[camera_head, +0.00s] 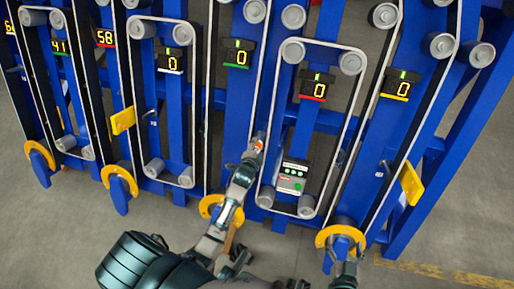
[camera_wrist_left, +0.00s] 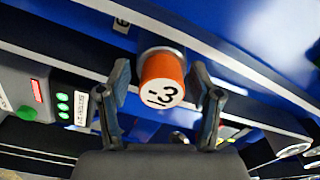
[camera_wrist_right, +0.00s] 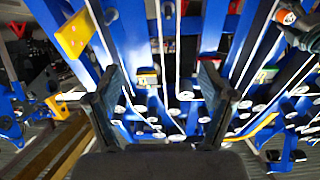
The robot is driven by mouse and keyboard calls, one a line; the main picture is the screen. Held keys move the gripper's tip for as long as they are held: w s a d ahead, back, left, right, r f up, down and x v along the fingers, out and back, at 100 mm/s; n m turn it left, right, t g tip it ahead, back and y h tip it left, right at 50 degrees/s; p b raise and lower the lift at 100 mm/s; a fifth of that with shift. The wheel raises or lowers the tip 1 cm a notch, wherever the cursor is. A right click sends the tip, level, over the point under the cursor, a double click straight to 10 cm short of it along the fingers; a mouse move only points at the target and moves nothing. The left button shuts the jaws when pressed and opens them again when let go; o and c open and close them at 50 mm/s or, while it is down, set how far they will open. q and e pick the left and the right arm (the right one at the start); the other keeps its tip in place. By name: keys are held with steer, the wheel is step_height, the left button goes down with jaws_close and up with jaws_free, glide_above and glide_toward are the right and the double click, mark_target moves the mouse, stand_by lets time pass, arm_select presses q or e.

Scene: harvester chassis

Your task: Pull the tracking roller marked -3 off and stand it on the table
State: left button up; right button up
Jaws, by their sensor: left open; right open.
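The orange tracking roller marked -3 (camera_wrist_left: 163,80) sits on the blue harvester chassis, its white end face toward the left wrist camera. It also shows small in the head view (camera_head: 256,144) and at the upper right of the right wrist view (camera_wrist_right: 287,17). My left gripper (camera_wrist_left: 160,88) is open, with one finger on each side of the roller; a gap shows beside each finger. My right gripper (camera_wrist_right: 163,76) is open and empty, facing the chassis from further off. No table can be clearly made out.
Blue chassis posts carry grey pulleys, white belts and number displays (camera_head: 239,53). A grey control box (camera_head: 292,176) is right of the roller. Yellow plates (camera_head: 412,184) and yellow curved brackets (camera_head: 340,236) stick out. Bare grey floor lies in front.

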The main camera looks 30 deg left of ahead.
arm_select(q)
steer(key=shift+d+r, duration=0.1)
steer(key=shift+d, duration=0.05)
arm_select(e)
steer(key=shift+d, duration=0.2)
